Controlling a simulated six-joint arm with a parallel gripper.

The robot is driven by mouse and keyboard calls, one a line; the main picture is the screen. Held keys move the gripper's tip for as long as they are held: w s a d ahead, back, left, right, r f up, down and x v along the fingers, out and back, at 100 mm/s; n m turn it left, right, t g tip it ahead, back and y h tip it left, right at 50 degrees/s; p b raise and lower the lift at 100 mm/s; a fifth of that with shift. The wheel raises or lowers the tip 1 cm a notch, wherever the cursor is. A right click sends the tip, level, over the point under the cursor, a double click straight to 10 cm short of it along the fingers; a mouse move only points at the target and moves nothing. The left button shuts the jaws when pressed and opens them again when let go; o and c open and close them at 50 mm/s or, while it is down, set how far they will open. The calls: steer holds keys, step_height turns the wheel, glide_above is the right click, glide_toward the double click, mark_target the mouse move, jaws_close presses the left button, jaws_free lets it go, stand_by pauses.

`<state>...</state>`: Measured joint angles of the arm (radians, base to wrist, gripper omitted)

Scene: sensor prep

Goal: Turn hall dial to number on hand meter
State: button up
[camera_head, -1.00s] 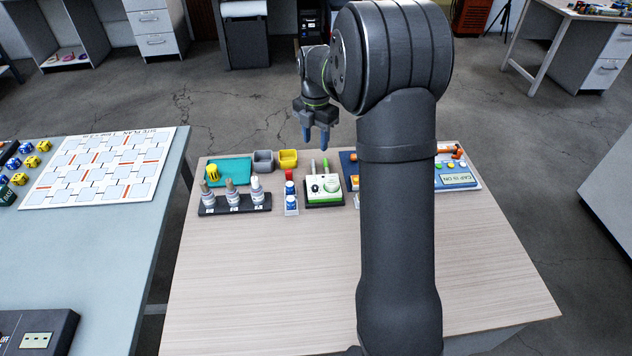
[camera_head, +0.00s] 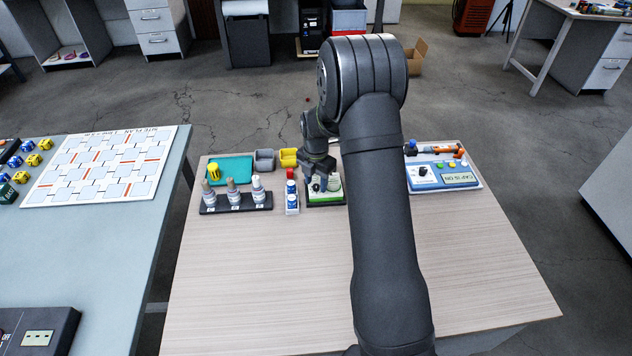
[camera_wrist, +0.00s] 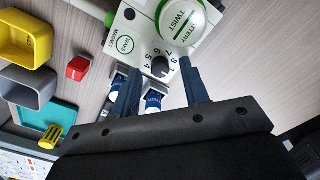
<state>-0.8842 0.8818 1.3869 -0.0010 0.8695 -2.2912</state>
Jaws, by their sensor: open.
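A small white-and-green device (camera_head: 340,196) stands on the wooden table, partly hidden by my gripper in the head view. In the wrist view its white face (camera_wrist: 143,48) carries a black dial knob (camera_wrist: 160,67) with the numbers 4 to 8 visible beside it, and a round cap marked "TWIST". My gripper (camera_head: 322,186) is low over this device. In the wrist view its open dark blue fingers (camera_wrist: 160,66) straddle the knob; contact cannot be told. To the right, a blue panel (camera_head: 425,182) has a knob and a display (camera_head: 459,178) reading "CAP IS ON".
Close left of the device stand blue-and-white containers (camera_head: 292,203) and a red piece (camera_wrist: 78,68). Further left are a rack of bottles (camera_head: 236,205), a teal tray (camera_head: 236,165), and grey (camera_head: 264,160) and yellow bins (camera_head: 288,157). The front of the table is clear.

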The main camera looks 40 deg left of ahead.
steer(key=shift+f, duration=0.3)
jaws_close()
